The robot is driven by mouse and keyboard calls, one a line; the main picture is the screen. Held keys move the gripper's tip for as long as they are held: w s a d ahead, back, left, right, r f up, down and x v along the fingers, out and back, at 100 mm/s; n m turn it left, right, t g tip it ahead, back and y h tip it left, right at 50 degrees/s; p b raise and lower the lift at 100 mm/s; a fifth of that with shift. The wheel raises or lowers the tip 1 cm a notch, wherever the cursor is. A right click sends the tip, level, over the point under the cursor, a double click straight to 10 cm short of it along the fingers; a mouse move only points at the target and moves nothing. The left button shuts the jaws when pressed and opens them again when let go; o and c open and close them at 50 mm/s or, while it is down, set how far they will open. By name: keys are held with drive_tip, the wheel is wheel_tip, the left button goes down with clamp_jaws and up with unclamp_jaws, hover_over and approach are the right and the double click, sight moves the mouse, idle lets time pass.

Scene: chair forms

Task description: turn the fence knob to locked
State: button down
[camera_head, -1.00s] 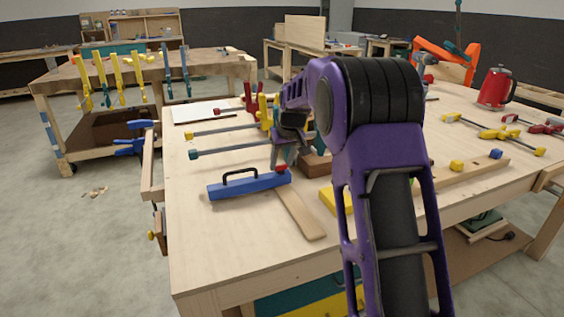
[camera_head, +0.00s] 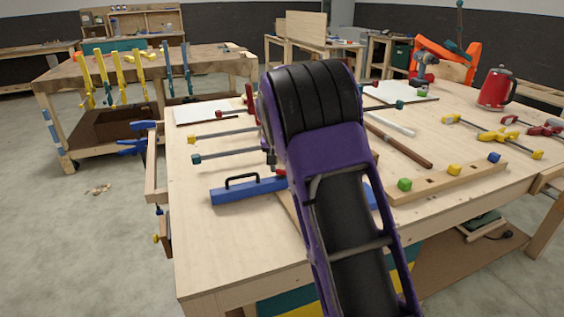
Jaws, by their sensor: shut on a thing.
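The blue fence (camera_head: 232,192) with a black handle (camera_head: 241,181) lies on the near left part of the workbench. Its right end goes behind my purple arm. A strip of the wooden piece (camera_head: 287,208) by the fence's right end shows beside the arm. My gripper is hidden behind my arm, so its jaws and its contact with the knob cannot be seen.
Bar clamps (camera_head: 232,155) lie beyond the fence. A wooden rail with coloured blocks (camera_head: 445,183) lies right of my arm, with a brown rod (camera_head: 400,146) behind it. A red kettle (camera_head: 495,88) stands far right. The bench's front left is clear.

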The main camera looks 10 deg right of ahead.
drive_tip(key=m+h+p, duration=0.1)
drive_tip(key=m, duration=0.1)
drive_tip(key=m+g+p, duration=0.1)
drive_tip(key=m+p, duration=0.1)
drive_tip(key=m, duration=0.1)
drive_tip(key=shift+w+a+r+h, duration=0.15)
drive_tip(key=shift+a+h, duration=0.05)
drive_tip(key=shift+h, duration=0.2)
drive_tip(key=m+g+p, duration=0.1)
drive_tip(key=m, duration=0.2)
drive_tip(key=m+g+p, duration=0.1)
drive_tip(key=m+p, duration=0.1)
drive_tip(key=shift+w+a+m+h, duration=0.1)
drive_tip(key=shift+w+m+h, duration=0.05)
drive_tip(key=shift+m+h, duration=0.25)
drive_tip(key=shift+c, duration=1.6)
unclamp_jaws()
drive_tip(key=v, duration=1.7)
drive_tip(key=shift+w, duration=0.25)
drive_tip(key=shift+a, duration=0.1)
